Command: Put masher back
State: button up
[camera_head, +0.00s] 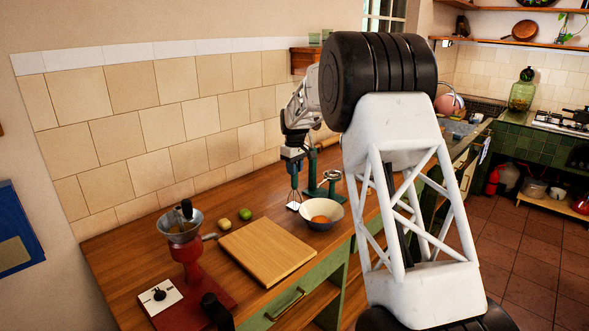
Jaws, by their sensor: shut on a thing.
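My gripper (292,156) is above the wooden counter (150,231), near the tiled wall, and points down. It is shut on the masher (294,190), whose thin metal shaft hangs upright below the fingers. The masher's pale flat foot (293,206) is low, just left of the bowl; I cannot tell whether it touches the counter. A dark green stand (312,176) is right beside and behind the masher. A metal utensil (332,176) shows at the stand's right. My arm covers part of the scene to the right.
A white bowl (311,222) with an orange item stands close to the masher. A cutting board (267,249), a green lime (245,213), a yellowish round item (224,223) and a red grinder (189,256) are to the left. The counter's front edge is close to the board.

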jog(key=shift+f, duration=0.1)
jog(key=o, duration=0.9)
notch_tip(320, 180, up, 12)
jog(key=shift+f, duration=0.1)
jog(key=shift+r, duration=0.2)
dwell(1.0)
